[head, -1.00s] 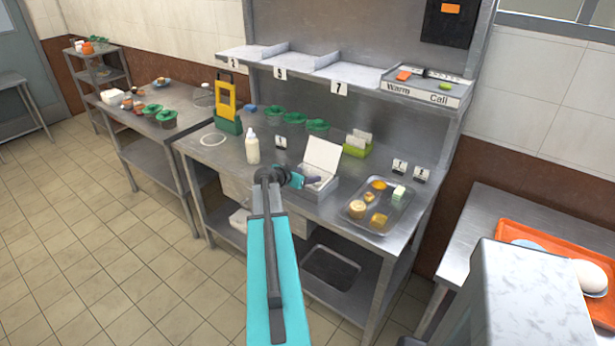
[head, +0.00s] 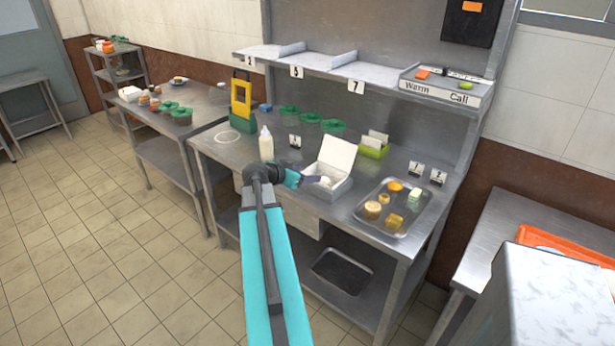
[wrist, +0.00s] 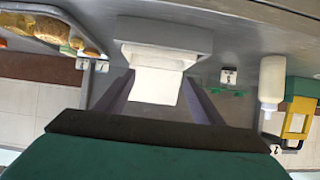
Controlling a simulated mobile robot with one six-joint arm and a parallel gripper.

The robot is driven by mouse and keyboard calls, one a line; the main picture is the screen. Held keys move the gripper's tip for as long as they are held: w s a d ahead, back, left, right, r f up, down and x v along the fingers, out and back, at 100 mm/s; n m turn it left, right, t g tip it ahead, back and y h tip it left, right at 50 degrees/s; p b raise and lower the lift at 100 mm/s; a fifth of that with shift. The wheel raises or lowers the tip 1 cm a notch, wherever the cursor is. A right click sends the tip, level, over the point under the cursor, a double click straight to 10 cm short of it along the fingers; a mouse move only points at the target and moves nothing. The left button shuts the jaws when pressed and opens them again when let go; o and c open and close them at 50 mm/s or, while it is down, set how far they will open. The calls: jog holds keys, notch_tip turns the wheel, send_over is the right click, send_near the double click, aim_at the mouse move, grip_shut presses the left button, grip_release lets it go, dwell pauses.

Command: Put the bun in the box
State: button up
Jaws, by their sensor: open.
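The box (head: 338,157) stands on the steel counter with its white lid raised. A small white rounded thing (head: 326,181), apparently the bun, shows inside the box near its left end. My gripper (head: 312,180) reaches in from the left, with its tips at the box's near left side. In the wrist view the two fingers of my gripper (wrist: 157,95) are spread apart with nothing seen held between them. The pale box (wrist: 165,40) lies beyond and between them there. The bun cannot be made out in the wrist view.
A metal tray (head: 407,228) with several food pieces is right of the box. A white bottle (head: 266,145) stands close behind my arm on the left. A green card holder (head: 373,147) and green-topped tubs (head: 309,120) are behind. A shelf (head: 315,64) overhangs the counter.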

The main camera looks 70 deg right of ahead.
dwell(0.8)
jog(key=w+a+f+n+t+y, duration=0.1)
jog(key=w+a+f+n+y, duration=0.4)
jog(key=a+f, duration=0.8)
jog(key=w+a+f+n+t, duration=0.1)
jog(key=w+a+f+n, duration=0.3)
jog(key=w+a+f, duration=0.65)
jog(key=s+a+f+n+g+y, duration=0.1)
jog(key=s+a+f+n+y, duration=0.15)
jog(key=a+f, duration=0.55)
jog(key=s+a+f+n+y, duration=0.1)
jog(key=s+a+f+n, duration=0.15)
jog(key=a, duration=0.95)
jog(key=s+a+f+n+g+y, duration=0.15)
jog(key=s+a+f, duration=0.35)
jog(key=a, duration=0.5)
jog(key=s+a+f+n+g+y, duration=0.1)
jog(key=s+a+f+n, duration=0.1)
jog(key=s+a, duration=0.3)
jog(key=s+a+f+n+g, duration=0.1)
jog(key=s+a+f+n, duration=0.2)
jog(key=s+a, duration=0.3)
jog(key=a+f, duration=0.1)
jog(key=a, duration=0.2)
jog(key=shift+a+f+n+y, duration=0.3)
jog(key=shift+a+n+y, duration=0.05)
jog(key=shift+a+y, duration=0.05)
